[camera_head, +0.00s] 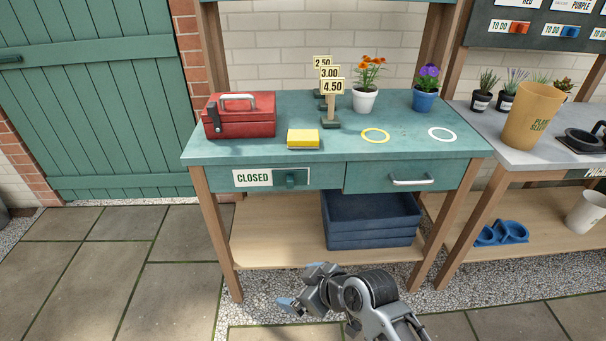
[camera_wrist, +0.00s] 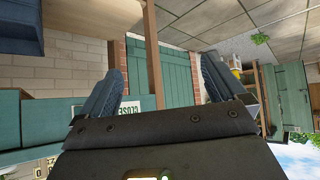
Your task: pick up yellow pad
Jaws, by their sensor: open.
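The yellow pad (camera_head: 303,138) lies on the green tabletop (camera_head: 230,150), near its front edge and just right of the red toolbox. It has a yellow top and a greyish lower edge. My gripper (camera_head: 284,303) is low in front of the bench, below the tabletop and well apart from the pad. In the wrist view my gripper (camera_wrist: 160,85) shows two fingers spread wide with nothing between them. The pad cannot be made out in the wrist view.
A red toolbox (camera_head: 239,115), price signs (camera_head: 331,95), an orange-flower pot (camera_head: 365,98) and a purple-flower pot (camera_head: 425,100) stand on the bench. Yellow (camera_head: 375,135) and white (camera_head: 442,134) rings lie at right.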

